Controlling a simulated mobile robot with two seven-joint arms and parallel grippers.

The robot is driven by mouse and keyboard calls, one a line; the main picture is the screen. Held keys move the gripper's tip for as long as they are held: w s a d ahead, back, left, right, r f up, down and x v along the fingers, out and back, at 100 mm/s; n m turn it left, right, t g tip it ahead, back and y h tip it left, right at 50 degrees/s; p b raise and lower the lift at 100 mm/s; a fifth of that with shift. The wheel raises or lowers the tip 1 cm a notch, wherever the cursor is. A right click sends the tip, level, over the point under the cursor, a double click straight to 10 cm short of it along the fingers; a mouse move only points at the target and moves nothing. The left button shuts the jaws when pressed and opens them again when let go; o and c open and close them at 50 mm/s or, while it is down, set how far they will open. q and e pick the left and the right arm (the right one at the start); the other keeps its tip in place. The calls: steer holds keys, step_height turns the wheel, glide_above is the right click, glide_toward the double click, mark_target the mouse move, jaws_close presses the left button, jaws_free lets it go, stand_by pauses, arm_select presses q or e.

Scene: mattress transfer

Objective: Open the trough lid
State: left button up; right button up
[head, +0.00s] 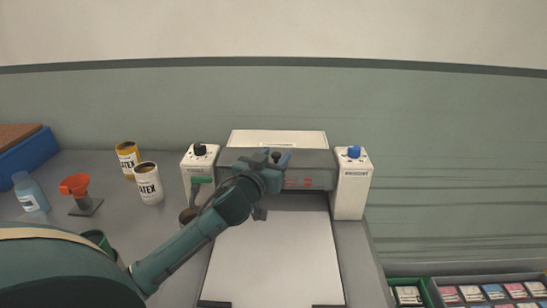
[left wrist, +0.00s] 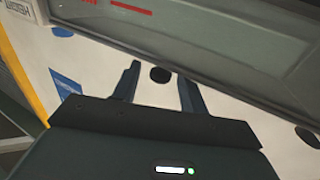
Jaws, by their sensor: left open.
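The trough lid appears to be the pale panel (head: 278,137) on top of the machine, between its two white end posts; it looks closed. My left gripper (head: 276,158) reaches over the front of the machine, just before this panel. In the left wrist view, its two dark fingers (left wrist: 160,78) are apart over a white surface (left wrist: 225,105). A black round knob (left wrist: 160,74) shows between the fingertips. I cannot tell whether the fingers touch it. My forearm hides part of the machine's front. My right gripper is not in view.
The left post (head: 200,170) has a black knob and the right post (head: 351,185) a blue one. A flat white bed (head: 275,260) lies in front. Colored packets (head: 493,292) lie at lower right.

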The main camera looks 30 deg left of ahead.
arm_select(q)
jaws_close()
stand_by(0.3)
stand_by(0.3)
